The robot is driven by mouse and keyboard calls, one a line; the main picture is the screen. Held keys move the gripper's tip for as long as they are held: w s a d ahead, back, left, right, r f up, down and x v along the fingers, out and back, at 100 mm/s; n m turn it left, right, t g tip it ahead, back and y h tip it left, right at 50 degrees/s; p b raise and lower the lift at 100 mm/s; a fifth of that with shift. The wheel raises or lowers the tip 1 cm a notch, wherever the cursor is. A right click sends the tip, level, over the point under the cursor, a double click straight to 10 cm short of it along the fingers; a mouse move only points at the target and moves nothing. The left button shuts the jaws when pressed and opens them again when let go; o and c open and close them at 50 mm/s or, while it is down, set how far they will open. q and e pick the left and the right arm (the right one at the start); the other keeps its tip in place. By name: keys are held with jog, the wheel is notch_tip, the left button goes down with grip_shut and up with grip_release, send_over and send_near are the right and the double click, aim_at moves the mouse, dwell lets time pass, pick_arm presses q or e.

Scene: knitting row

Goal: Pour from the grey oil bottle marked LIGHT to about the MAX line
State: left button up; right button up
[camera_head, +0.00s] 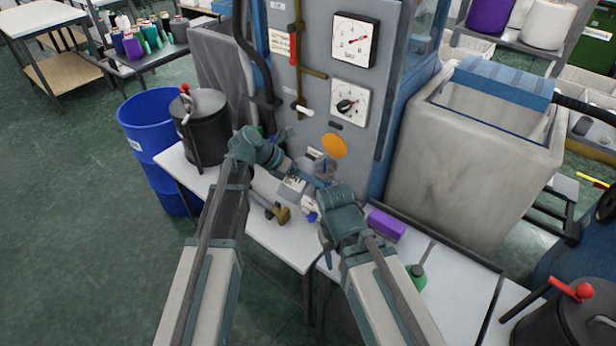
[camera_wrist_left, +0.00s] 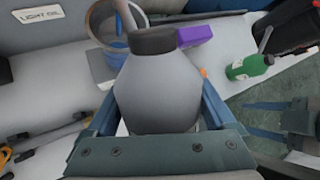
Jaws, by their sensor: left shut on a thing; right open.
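My left gripper (camera_wrist_left: 158,118) is shut on the grey bottle (camera_wrist_left: 155,92), which has a rounded body and a dark top. In the left wrist view the bottle's top points away from me, and no marking shows on its visible side. Just behind the bottle is a round container (camera_wrist_left: 96,62) with a brownish inside; no MAX line can be made out. In the head view my left gripper (camera_head: 297,163) is close to the machine's front, and the bottle is hard to make out there. My right gripper (camera_head: 314,208) is lower and open; its fingers also show in the left wrist view (camera_wrist_left: 268,122).
A LIGHT OIL label (camera_wrist_left: 42,14) is on the machine. A purple block (camera_head: 386,224) and a green bottle (camera_head: 417,277) are at the right. A brass-coloured part (camera_head: 281,214) lies at the bench front. An orange disc (camera_head: 334,146) and gauges (camera_head: 354,40) are close by.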

jog(key=shift+r, duration=0.2)
jog(key=shift+r+p, duration=0.8)
jog(key=shift+p, duration=0.05)
dwell(7.0)
